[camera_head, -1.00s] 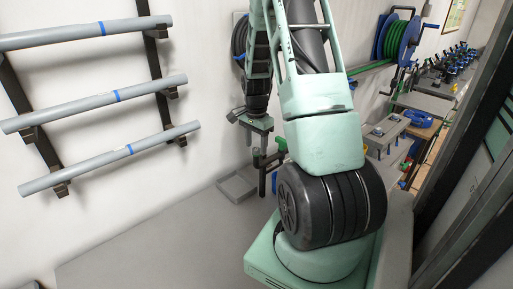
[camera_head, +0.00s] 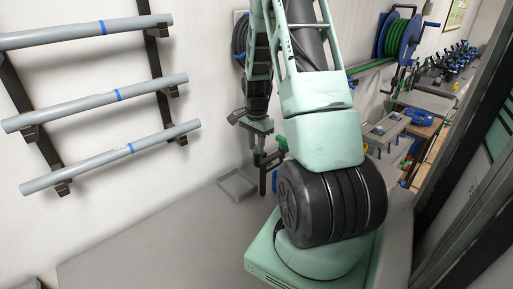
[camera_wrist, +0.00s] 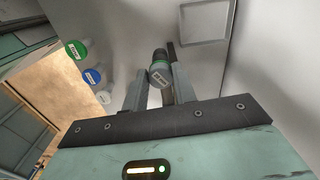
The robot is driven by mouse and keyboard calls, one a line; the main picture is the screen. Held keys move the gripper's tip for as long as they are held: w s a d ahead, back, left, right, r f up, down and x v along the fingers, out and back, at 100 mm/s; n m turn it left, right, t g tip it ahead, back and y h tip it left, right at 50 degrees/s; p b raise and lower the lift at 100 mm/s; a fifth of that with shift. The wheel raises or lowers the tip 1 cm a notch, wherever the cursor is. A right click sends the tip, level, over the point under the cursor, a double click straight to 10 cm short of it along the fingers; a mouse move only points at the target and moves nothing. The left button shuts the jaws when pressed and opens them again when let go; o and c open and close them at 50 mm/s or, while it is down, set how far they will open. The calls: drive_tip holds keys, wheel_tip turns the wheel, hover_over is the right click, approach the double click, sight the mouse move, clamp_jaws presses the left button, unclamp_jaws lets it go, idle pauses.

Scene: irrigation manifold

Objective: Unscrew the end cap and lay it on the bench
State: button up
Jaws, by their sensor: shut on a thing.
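The end cap (camera_wrist: 166,76), grey with a pale label on its face, sits between the two fingers of my gripper (camera_wrist: 160,82) in the wrist view. My gripper is shut on it. A green ring and a dark pipe end show just beyond the cap, in line with it; I cannot tell whether the cap is still threaded on. In the head view my gripper (camera_head: 257,130) is at the manifold's dark and green pipework (camera_head: 263,160), and the cap is hidden there. The bench (camera_head: 165,240) is grey and bare in front.
A shallow grey tray (camera_head: 238,186) lies on the bench by the wall, left of the manifold; the wrist view shows it too (camera_wrist: 205,38). Green (camera_wrist: 76,49), blue (camera_wrist: 93,76) and white (camera_wrist: 104,97) round ends stand left of my gripper. Grey pipes (camera_head: 110,95) hang on a wall rack.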

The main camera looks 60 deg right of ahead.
wheel_tip(320, 180, up, 9)
drive_tip(key=b, duration=0.3)
wheel_tip(320, 180, up, 5)
drive_tip(key=p, duration=0.4)
hover_over(256, 147)
drive_tip(key=shift+d+f, duration=0.1)
drive_tip(key=shift+f, duration=0.05)
idle(0.6)
